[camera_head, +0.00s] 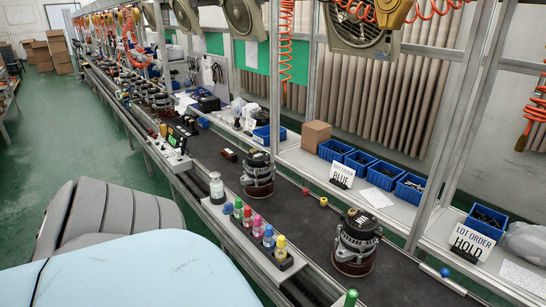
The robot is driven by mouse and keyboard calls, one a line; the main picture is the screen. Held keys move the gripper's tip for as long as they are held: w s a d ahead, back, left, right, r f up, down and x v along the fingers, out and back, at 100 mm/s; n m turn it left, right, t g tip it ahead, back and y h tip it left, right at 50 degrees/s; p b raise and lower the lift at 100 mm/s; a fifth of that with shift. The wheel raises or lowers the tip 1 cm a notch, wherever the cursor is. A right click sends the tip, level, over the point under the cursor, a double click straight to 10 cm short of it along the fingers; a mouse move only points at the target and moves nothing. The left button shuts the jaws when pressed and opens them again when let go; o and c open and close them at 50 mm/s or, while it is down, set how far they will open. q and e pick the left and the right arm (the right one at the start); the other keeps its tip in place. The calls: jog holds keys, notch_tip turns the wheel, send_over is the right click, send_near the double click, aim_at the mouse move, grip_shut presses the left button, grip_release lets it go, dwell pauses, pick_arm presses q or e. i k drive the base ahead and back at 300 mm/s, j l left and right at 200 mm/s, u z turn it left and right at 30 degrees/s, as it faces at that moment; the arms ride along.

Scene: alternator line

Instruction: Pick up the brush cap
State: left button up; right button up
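No part is clearly recognisable as the brush cap. A row of small bottles with coloured caps stands in a holder along the near edge of the conveyor. A clear jar with a pale top (216,186) stands just behind the row. A green-topped item (351,297) is cut off by the bottom edge. I cannot tell whether any cap carries a brush. Neither of my grippers is in view.
Alternators stand on the dark conveyor belt (304,233), including a near one (356,243) and one behind it (257,174). Blue bins (383,174), a cardboard box (315,136) and a "LOT ORDER HOLD" sign (473,240) line the far shelf. A grey padded seat (110,215) is at left.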

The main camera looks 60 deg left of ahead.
aim_at(281, 243)
jog(key=u, duration=2.1)
